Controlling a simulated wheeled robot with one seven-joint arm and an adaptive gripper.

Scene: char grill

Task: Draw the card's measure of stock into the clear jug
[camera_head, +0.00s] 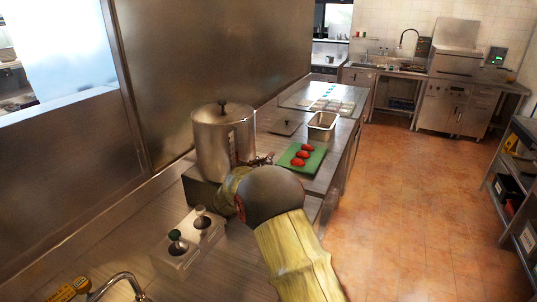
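A large steel stock pot with a lid and dark knob (222,142) stands on the counter left of centre. A pale, marked vertical strip shows on its right side; I cannot tell whether it is a gauge or part of a clear jug in front of it. My arm reaches up from the bottom centre and hides the area at the pot's lower right. Small dark parts of my gripper (262,159) seem to show just beside the pot; its fingers are too small and covered to read. I cannot make out the card or clearly identify the jug.
A green board (301,160) with several red pieces lies right of the pot. A steel pan (322,126) and a flat dark lid (285,128) sit behind it. A tap (122,284) stands at lower left.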

